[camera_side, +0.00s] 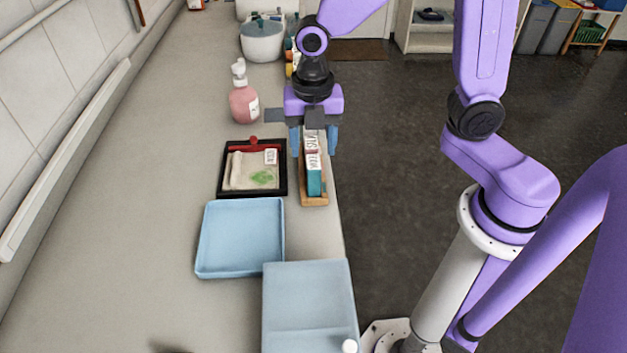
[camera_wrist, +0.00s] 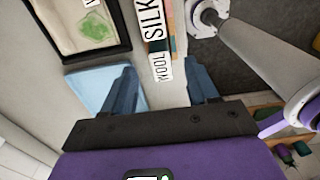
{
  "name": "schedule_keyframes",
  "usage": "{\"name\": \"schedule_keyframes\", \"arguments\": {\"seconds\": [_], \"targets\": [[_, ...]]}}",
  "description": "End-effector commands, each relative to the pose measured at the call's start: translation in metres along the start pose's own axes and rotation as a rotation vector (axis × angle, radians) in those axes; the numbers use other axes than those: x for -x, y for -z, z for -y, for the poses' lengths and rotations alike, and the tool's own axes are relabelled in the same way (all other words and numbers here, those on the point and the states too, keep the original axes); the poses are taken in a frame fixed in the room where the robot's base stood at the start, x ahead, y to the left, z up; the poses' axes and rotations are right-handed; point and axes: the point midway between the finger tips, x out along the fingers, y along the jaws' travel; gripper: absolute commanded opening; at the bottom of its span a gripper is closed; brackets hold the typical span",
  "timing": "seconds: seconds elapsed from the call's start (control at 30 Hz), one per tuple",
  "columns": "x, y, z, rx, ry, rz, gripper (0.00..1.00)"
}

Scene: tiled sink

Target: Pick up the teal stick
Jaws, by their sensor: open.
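A teal block-like piece (camera_side: 314,183), the only teal thing I can make out, stands at the near end of a narrow wooden tray (camera_side: 314,201) near the counter's right edge. White labels reading WOOL (camera_wrist: 162,67) and SILK (camera_wrist: 153,22) lie in line with it; I cannot tell whether they are part of it. My gripper (camera_side: 313,150) points down over the far part of this tray, its blue fingers apart on either side. In the wrist view, my gripper (camera_wrist: 161,78) is open and empty, with the WOOL label showing between the fingertips.
A black-framed tray (camera_side: 222,168) with cloth and a green patch lies left of the wooden tray. A light blue tray (camera_side: 240,236) and a larger blue-grey one (camera_side: 308,300) are nearer. A pink bottle (camera_side: 243,104) and white pot (camera_side: 262,42) stand farther back. The left counter is clear.

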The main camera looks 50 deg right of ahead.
Motion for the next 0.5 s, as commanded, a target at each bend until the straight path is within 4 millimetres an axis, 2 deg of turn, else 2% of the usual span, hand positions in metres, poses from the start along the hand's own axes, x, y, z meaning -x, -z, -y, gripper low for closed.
{"name": "schedule_keyframes", "arguments": {"seconds": [0.27, 0.5], "targets": [[-0.019, 0.002, 0.001, 0.001, 0.002, 0.000, 0.58], [-0.051, 0.008, 0.001, 0.000, 0.004, 0.000, 0.58]]}}
